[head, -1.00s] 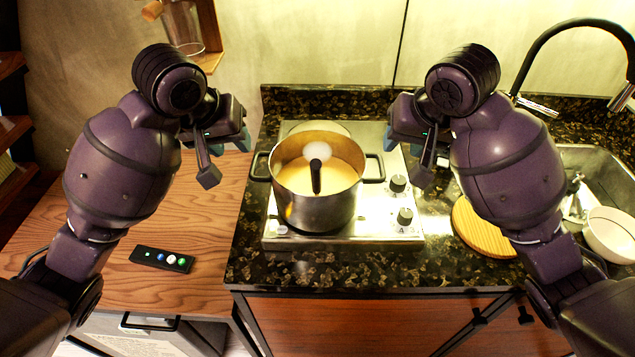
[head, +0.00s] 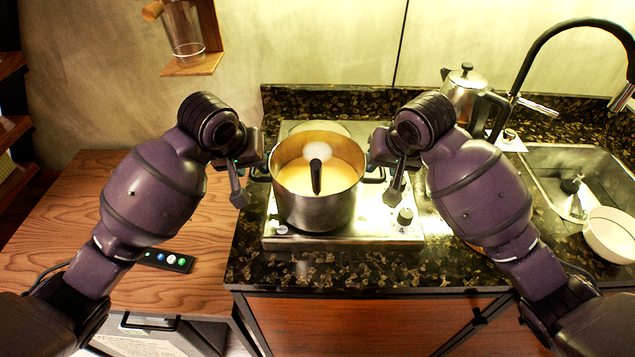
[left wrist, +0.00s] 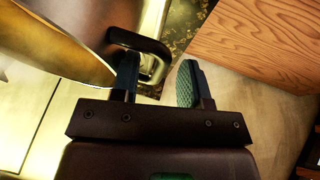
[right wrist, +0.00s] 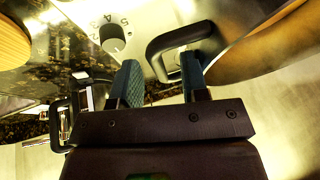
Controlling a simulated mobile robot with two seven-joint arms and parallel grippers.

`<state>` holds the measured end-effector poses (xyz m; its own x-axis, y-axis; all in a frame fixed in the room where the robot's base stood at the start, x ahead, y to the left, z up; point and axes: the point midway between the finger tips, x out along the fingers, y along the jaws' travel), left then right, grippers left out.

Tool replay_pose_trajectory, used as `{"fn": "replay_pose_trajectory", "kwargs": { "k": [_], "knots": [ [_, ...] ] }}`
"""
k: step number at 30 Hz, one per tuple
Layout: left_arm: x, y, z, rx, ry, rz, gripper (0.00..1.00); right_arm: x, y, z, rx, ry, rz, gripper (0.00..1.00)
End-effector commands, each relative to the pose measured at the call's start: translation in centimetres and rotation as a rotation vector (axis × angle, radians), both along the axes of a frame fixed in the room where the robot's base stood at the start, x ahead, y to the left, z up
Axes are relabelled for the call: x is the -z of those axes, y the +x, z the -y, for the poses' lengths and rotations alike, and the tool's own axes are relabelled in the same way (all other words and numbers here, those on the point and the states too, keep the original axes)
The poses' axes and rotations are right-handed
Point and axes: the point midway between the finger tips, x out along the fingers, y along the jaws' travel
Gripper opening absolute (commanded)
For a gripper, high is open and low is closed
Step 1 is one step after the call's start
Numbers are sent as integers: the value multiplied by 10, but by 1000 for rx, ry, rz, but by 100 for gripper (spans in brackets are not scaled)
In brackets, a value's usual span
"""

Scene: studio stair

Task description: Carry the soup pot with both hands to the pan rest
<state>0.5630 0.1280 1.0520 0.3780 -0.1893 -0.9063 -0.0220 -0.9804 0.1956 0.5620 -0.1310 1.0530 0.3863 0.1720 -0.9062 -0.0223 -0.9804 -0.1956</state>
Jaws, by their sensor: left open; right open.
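The steel soup pot (head: 310,212), with yellow soup inside, stands upright on the hob (head: 385,232). My left gripper (head: 250,178) is open at the pot's left handle. In the left wrist view the black handle (left wrist: 140,38) runs between its fingers. My right gripper (head: 383,178) is open at the right handle. In the right wrist view that handle (right wrist: 172,42) has one finger inside its loop and the other outside. Neither gripper is closed on a handle. The round wooden pan rest (right wrist: 12,45) shows at the right wrist view's edge; my right arm mostly hides it in the head view.
A black-handled utensil (head: 316,178) stands in the pot. A kettle (head: 465,92) stands behind my right arm. The sink (head: 570,165) with a white bowl (head: 610,235) is at the right. A remote (head: 168,260) lies on the wooden counter (head: 90,210) at the left.

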Motion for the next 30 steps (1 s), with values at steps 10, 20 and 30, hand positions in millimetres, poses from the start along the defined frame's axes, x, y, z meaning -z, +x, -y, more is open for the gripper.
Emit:
{"fn": "replay_pose_trajectory", "kwargs": {
  "k": [10, 20, 30],
  "knots": [
    [13, 5, 3, 0, 1, 1, 42, 14, 6, -2, -1, -1, 0, 41],
    [13, 5, 3, 1, 0, 0, 20, 13, 5, -2, 0, -1, 0, 20],
    [13, 5, 3, 0, 0, 0, 0, 13, 5, -2, 0, 0, 0, 0]
  ]
}}
